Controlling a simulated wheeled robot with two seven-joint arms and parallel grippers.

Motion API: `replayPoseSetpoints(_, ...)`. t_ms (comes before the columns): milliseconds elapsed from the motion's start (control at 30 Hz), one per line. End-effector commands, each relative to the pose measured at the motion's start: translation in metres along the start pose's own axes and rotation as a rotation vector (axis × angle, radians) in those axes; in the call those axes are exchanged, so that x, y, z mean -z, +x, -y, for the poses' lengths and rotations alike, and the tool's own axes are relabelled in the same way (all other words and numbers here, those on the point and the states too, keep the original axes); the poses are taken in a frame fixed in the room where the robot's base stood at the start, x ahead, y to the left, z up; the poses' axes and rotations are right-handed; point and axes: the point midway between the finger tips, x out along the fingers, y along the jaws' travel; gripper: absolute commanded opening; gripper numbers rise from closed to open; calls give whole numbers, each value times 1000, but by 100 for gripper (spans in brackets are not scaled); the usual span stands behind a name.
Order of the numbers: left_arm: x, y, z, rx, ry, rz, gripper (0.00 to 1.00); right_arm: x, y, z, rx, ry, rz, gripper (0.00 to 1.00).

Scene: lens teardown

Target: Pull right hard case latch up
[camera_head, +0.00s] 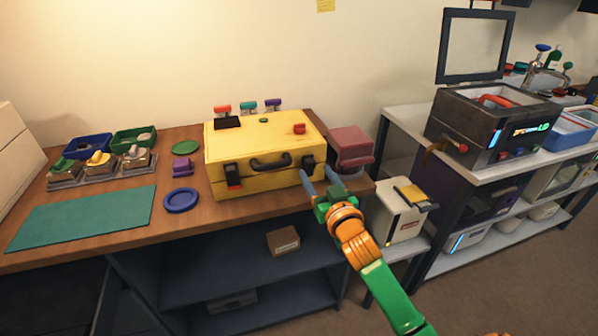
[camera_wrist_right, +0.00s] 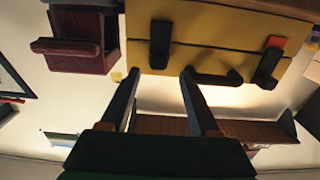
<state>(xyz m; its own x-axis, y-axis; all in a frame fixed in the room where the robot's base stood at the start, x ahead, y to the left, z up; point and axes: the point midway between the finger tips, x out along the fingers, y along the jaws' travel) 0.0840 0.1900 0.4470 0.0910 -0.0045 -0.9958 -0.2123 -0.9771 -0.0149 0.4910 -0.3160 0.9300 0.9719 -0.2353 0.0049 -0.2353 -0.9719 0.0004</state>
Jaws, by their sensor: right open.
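The yellow hard case (camera_head: 235,150) stands closed on the wooden bench, with a black handle (camera_head: 270,163) at the middle of its front. Its right latch (camera_head: 308,163) is dark and sits on the front near the right end; it also shows in the right wrist view (camera_wrist_right: 160,45). The left latch (camera_head: 233,176) has a red part. My right gripper (camera_head: 318,178) is open and empty in front of the right latch. In the right wrist view its two fingers (camera_wrist_right: 160,78) point toward that latch, with a visible gap between the fingertips and it. My left gripper is not in view.
A dark red box (camera_head: 350,146) stands close to the right of the case and also shows in the right wrist view (camera_wrist_right: 75,50). A blue ring dish (camera_head: 181,200) and a green mat (camera_head: 85,218) lie to the left. The bench's front edge runs below the case.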

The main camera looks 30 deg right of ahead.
Motion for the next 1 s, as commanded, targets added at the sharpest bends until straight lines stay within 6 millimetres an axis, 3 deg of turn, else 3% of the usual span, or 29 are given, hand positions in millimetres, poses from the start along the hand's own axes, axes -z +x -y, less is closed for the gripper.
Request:
replayPoseSetpoints(200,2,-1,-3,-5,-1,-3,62,0,35,0,1,0,0,62)
replayPoseSetpoints(567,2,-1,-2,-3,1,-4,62,-1,43,0,1,-1,3,62)
replayPoseSetpoints(800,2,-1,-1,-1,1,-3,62,-1,42,0,1,-1,3,0)
replayPoseSetpoints(1000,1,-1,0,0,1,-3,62,-2,42,0,1,-1,3,0)
